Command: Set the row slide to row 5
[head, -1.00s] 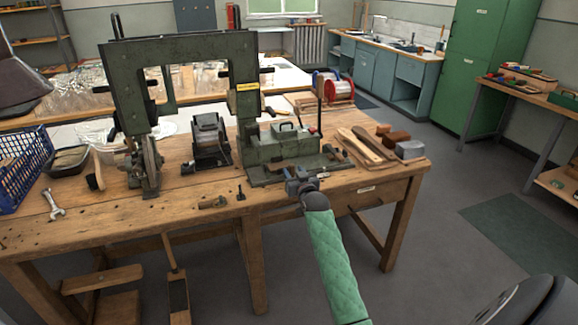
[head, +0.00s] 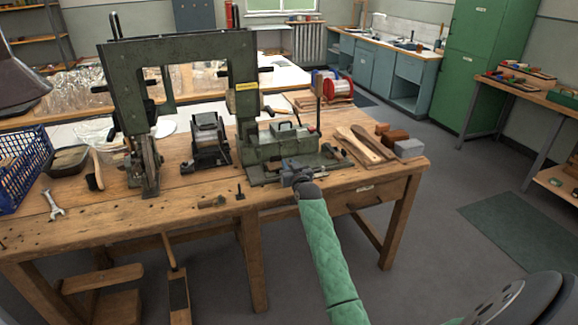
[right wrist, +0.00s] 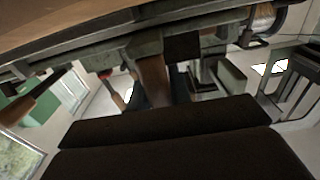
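The green tufting machine (head: 245,112) stands on the wooden bench, with a tall frame on the left and a low box-shaped unit (head: 288,143) on a flat base at the right. I cannot make out which part is the row slide, nor any row numbers. My right gripper (head: 296,173) is at the front edge of that base, seen small from behind. In the right wrist view its dark fingers (right wrist: 165,122) fill the bottom, close together, with machine parts beyond. Whether they touch or grip anything is unclear. My left gripper is out of view.
Wooden-handled tools (head: 365,144) and a grey block (head: 408,148) lie right of the base. A small dark press (head: 207,140), a wrench (head: 53,205) and a blue crate (head: 22,168) are further left.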

